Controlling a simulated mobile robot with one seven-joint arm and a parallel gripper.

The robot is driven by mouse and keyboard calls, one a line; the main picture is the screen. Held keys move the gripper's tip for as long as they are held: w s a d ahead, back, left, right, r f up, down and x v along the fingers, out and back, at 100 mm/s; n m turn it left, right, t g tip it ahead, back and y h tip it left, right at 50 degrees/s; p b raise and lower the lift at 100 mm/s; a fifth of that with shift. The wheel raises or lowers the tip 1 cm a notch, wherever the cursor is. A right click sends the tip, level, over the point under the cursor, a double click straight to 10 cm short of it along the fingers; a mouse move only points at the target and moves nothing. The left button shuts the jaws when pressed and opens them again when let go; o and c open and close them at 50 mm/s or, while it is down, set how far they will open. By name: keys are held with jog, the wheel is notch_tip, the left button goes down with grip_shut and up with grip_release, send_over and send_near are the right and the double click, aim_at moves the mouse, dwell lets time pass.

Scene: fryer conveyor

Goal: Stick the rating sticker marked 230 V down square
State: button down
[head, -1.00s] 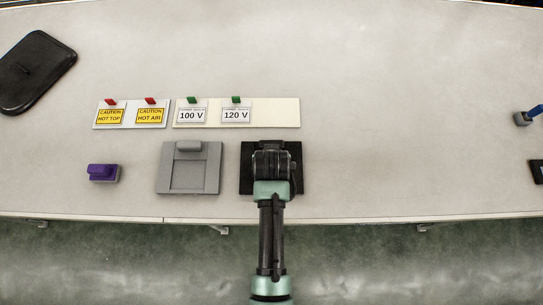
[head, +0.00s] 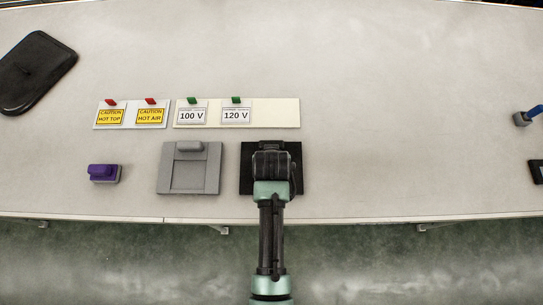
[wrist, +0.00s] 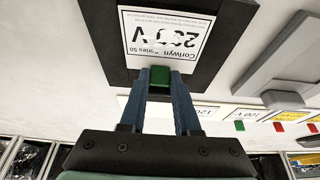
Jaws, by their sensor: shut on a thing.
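My gripper (wrist: 160,88), with blue fingers, is shut on the green tab of a white rating sticker (wrist: 140,36). The sticker's print is upside down in the wrist view; it reads Corlwyn Series 50 and a voltage whose middle digit is unclear. The sticker is over the black plate (wrist: 103,45), roughly in the middle and looking slightly turned against its edges. I cannot tell whether it touches the plate. In the head view my gripper (head: 272,165) is over the black plate (head: 246,180) and hides the sticker.
A cream board (head: 275,112) carries the 100 V (head: 191,115) and 120 V (head: 236,115) stickers. A white board with two yellow caution stickers (head: 150,116) is left of it. A grey fixture (head: 190,178) is left of the black plate. A purple-topped block (head: 103,171) stands further left.

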jog(key=shift+f, duration=0.4)
grip_release()
dwell(0.7)
jog(key=shift+r+p, duration=3.35)
jog(key=shift+r, duration=0.15)
